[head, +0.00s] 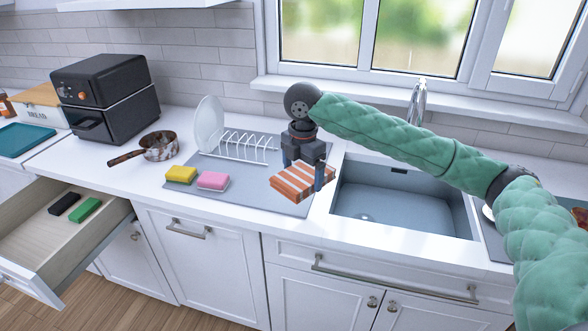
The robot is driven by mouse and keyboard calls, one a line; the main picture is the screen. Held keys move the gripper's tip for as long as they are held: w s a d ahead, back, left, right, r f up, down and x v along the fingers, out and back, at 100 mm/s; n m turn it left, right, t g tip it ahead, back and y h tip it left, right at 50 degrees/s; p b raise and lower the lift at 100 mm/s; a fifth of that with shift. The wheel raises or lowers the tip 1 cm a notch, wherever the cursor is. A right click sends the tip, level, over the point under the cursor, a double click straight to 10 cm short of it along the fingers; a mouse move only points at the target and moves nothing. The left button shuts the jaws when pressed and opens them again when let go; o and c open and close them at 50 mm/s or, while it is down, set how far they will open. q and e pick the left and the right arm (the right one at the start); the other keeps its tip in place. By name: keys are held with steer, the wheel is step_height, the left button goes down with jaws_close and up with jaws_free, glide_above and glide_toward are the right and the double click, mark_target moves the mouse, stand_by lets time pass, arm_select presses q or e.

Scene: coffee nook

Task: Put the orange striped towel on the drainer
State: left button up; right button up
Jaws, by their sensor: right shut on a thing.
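The orange striped towel (296,184) is a folded orange and white bundle. My right gripper (305,172) points down and is shut on the towel. The towel is at the right end of the grey mat (240,192), near the sink; I cannot tell whether it touches the mat. The drainer (246,147) is a white wire rack at the back of the mat, left of my right gripper. A white plate (210,124) stands upright at its left end. My left gripper is not in view.
A yellow sponge (181,174) and a pink sponge (213,180) lie in front of the drainer. The sink (400,208) is to the right. A pan (158,147) and a black appliance (107,98) stand left. An open drawer (60,235) juts out at lower left.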

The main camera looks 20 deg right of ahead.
steer(key=shift+w+d+r+n, duration=0.4)
steer(key=shift+w+d+n, duration=0.05)
steer(key=shift+n, duration=0.15)
steer(key=shift+w, duration=0.25)
steer(key=w+f+p, duration=0.1)
steer(key=w+f, duration=0.1)
steer(key=w, duration=0.1)
steer(key=w+f+p, duration=0.1)
steer(key=w+f, duration=0.1)
steer(key=w, duration=0.2)
steer(key=w+a+f+p, duration=0.1)
steer(key=w+f, duration=0.1)
steer(key=w, duration=0.2)
steer(key=shift+f, duration=0.3)
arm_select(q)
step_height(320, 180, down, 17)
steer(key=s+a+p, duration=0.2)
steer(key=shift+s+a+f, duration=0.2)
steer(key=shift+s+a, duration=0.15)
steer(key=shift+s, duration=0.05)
arm_select(e)
steer(key=shift+f, duration=2.1)
steer(key=o, duration=0.7)
steer(key=shift+w+f, duration=0.1)
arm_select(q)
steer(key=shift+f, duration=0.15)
